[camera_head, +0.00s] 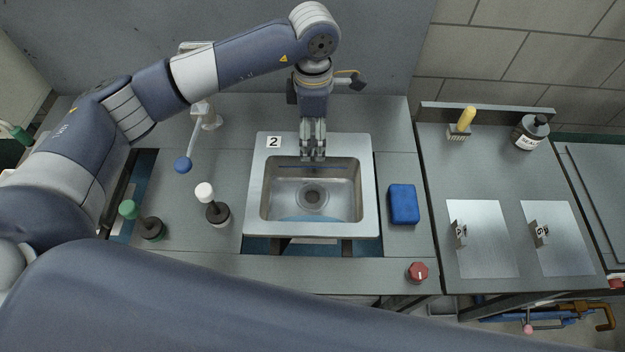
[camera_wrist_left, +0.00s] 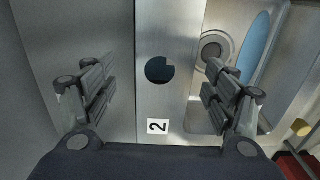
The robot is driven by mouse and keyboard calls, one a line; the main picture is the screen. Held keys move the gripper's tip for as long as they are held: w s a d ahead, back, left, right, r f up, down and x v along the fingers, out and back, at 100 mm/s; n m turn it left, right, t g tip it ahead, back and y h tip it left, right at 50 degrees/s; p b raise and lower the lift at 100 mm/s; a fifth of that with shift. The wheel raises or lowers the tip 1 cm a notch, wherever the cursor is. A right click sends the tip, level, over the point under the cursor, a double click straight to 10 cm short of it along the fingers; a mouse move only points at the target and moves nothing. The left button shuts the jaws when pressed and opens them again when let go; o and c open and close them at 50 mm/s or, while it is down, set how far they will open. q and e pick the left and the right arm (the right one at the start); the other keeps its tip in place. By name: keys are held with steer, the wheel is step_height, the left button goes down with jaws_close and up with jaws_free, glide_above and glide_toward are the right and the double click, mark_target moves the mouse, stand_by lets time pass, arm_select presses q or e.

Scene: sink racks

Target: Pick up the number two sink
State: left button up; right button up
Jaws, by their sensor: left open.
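The number two sink (camera_head: 253,195) is a steel basin with a wide flat rim, set in the grey counter. A white label reading 2 (camera_head: 274,142) is on its rear left rim. My left gripper (camera_head: 313,152) points down over the middle of the rear rim. In the left wrist view my left gripper (camera_wrist_left: 160,78) is open and empty. The sink's rim (camera_wrist_left: 165,100), with a round hole and the label, shows between its fingers. One finger pair is over the basin side, the other beyond the rim's outer edge. Contact cannot be told. My right gripper is not in view.
A tap with a blue knob (camera_head: 183,165) and two dark-based plungers stand left of the sink. A blue sponge (camera_head: 403,204) and red knob (camera_head: 418,272) are to the right. Farther right are a brush (camera_head: 461,124), a dark bottle (camera_head: 530,132) and two metal plates.

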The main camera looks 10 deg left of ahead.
mark_target(313, 143)
arm_select(q)
steer(key=f, duration=0.1)
steer(key=f+p, duration=0.2)
steer(key=shift+s+f, duration=0.2)
steer(key=shift+s, duration=0.1)
steer(key=shift+f, duration=0.5)
steer(key=shift+d, duration=0.1)
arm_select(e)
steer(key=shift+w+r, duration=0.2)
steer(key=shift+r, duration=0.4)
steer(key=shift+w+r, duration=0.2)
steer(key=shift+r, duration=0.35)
arm_select(q)
steer(key=shift+f, duration=0.1)
steer(key=shift+f+b, duration=0.1)
steer(key=shift+b, duration=0.3)
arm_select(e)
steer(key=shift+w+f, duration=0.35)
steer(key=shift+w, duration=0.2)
